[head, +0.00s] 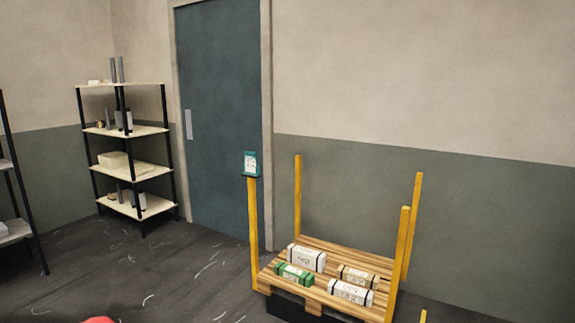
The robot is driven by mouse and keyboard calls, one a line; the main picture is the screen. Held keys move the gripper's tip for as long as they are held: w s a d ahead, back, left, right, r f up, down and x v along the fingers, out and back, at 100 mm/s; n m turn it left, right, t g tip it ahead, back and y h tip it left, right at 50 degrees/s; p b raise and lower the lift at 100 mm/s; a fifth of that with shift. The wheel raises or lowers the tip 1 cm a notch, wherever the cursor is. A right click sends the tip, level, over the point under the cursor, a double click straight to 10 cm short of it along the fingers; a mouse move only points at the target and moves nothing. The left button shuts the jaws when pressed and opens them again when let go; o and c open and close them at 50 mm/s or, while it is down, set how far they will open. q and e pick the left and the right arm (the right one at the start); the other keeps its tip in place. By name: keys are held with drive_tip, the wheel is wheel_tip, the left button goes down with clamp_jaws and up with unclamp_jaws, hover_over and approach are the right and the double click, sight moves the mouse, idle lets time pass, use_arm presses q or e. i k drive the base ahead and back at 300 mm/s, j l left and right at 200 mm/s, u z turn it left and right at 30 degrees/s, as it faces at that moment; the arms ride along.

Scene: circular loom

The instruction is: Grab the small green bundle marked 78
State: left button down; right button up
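A small green bundle (294,274) with a white label lies on a wooden pallet (322,248), at its front left. The label's marking is too small to read. Two white bundles lie on the same pallet, one behind the green bundle (306,258) and one at the front right (350,292). A brown bundle (358,276) lies at the right. Neither of my grippers is in view.
Yellow posts (253,225) stand at the pallet's corners, and a teal sign (250,164) tops the left one. A shelf rack (125,131) stands by a dark blue door (222,115). The floor (180,280) left of the pallet is mostly clear. A red shape (100,320) shows at the bottom edge.

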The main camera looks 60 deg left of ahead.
sight(298, 276)
drive_tip(key=u, duration=2.25)
